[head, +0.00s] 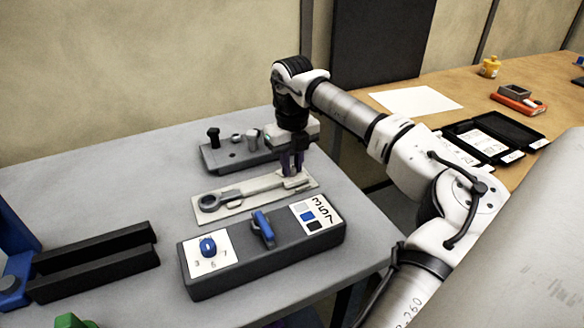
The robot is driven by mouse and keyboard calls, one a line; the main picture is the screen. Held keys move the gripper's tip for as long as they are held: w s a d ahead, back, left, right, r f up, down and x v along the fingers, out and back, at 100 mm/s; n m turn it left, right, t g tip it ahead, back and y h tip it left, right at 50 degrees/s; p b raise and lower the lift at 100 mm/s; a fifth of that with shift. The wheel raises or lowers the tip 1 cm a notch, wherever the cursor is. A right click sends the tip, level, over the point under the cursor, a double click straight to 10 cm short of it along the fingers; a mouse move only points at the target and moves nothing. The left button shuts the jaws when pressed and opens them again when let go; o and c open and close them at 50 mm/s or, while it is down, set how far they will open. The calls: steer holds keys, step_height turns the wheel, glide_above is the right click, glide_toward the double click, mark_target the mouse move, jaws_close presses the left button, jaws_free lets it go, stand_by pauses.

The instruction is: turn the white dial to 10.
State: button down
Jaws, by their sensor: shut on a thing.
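My gripper (292,172) points down at the right end of a pale plate (230,208). A grey wrench-like tool (243,192) with a ring at its left end lies along that plate. The jaws are shut on its right end, as far as I can tell; the fingers partly hide the spot. No white dial shows clearly. A dark box (235,275) in front carries a blue knob (208,246) on a white number plate, with 3 and 7 legible. It also has a blue lever (263,227) and a card (316,216) reading 3, 5, 7 beside grey, blue and black squares.
A dark fixture (225,157) with a black knob and grey pieces stands behind the plate. A wooden bench (440,85) with a black case is at right.

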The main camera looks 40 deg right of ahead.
mark_target(292, 168)
steer(key=m+b, duration=0.2)
steer(key=m, duration=0.3)
steer(key=shift+m, duration=0.3)
steer(key=shift+m+b, duration=0.55)
steer(key=shift+m, duration=1.45)
steer(key=c, duration=1.3)
jaws_free()
step_height(292, 168, up, 14)
steer(key=p, duration=1)
